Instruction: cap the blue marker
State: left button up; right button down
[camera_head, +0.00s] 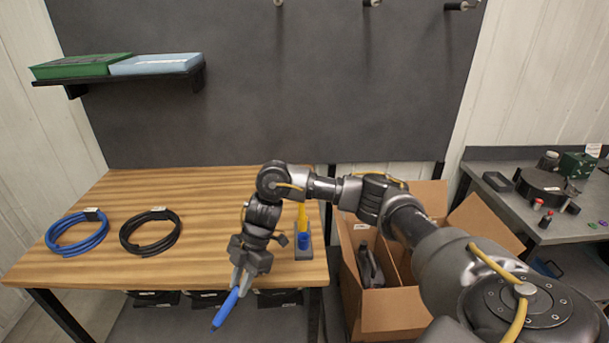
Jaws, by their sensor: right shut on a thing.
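The blue marker (225,308) is in my right gripper (240,281). The gripper is shut on its upper part, in front of the wooden table's front edge. The marker slants, with its lower end pointing down and to the left; I cannot make out the tip clearly. A small blue piece, looking like a cap (303,241), sits in a grey holder (304,254) at the table's right end, to the right of my right gripper. A yellow upright piece (302,216) stands behind it, partly hidden by my arm. My left gripper is not in view.
A blue cable coil (77,246) and a black cable coil (150,247) lie on the wooden table (205,200). An open cardboard box (395,317) stands to the right of the table. A grey bench (510,207) with small items is at far right. The table's middle is clear.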

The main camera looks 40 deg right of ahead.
jog(key=w+d+r+n+t+h+p, duration=0.2)
jog(key=d+r+n, duration=0.5)
jog(key=d, duration=0.6)
jog(key=w+d+r+n+t+h+p, duration=0.3)
jog(key=w+d+r+n+h+p, duration=0.2)
jog(key=d, duration=0.8)
notch_tip(320, 180, up, 3)
jog(key=shift+f+n, duration=0.2)
jog(key=shift+n, duration=0.9)
jog(key=shift+f, duration=0.1)
notch_tip(320, 180, down, 8)
jog(key=b, duration=0.6)
jog(key=shift+r, duration=0.2)
